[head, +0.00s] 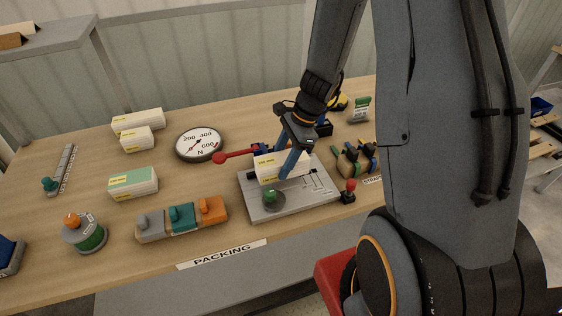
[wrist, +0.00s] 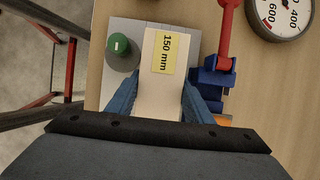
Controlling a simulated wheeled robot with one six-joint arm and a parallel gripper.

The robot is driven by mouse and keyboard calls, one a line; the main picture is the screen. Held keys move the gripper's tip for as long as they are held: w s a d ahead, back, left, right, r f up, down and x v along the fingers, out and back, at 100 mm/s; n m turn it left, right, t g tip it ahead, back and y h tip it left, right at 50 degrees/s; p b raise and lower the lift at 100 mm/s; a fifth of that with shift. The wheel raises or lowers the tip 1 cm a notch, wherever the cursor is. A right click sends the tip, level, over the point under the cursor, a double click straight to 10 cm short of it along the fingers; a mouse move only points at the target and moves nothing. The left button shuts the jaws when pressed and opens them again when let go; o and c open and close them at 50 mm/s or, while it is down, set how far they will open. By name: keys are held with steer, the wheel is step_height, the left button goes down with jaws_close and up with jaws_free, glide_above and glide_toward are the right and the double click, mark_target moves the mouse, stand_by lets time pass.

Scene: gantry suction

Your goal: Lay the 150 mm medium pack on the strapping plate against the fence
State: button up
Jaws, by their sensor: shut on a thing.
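The 150 mm medium pack, a white box with a yellow label, shows in the wrist view (wrist: 160,60) and in the head view (head: 265,163). My gripper (wrist: 157,95) is shut on it, with a blue finger on each side; it also shows in the head view (head: 283,168). The pack is over the grey strapping plate (head: 310,190). I cannot tell whether it touches the plate. The plate carries a green knob (head: 273,199) at its front left and a blue clamp with a red lever (head: 235,155) at the back. The fence is largely hidden by the pack and my gripper.
White packs (head: 138,122) and a green-topped pack (head: 133,182) lie to the left. A round dial gauge (head: 200,144) stands behind the plate. Grey, teal and orange blocks (head: 182,218) sit at the front. A red-knobbed lever (head: 349,190) is at the plate's right corner.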

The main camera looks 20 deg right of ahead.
steer(key=shift+f+b, duration=1)
steer(key=shift+f, duration=0.55)
stand_by(0.4)
steer(key=o, duration=1.4)
steer(key=shift+r, duration=0.1)
steer(key=shift+b+v, duration=0.6)
steer(key=shift+v, duration=3.25)
steer(key=s+a+r+n+h, duration=0.1)
steer(key=s+n, duration=0.2)
steer(key=n, duration=0.3)
steer(key=s+a+r+n+t+h+b, duration=0.1)
steer(key=s+n+h, duration=0.1)
steer(key=n, duration=0.4)
steer(key=s+a+r+n+h+b, duration=0.1)
steer(key=s+n, duration=0.3)
steer(key=n, duration=0.2)
steer(key=shift+s+r+h, duration=0.15)
steer(key=shift+h, duration=0.15)
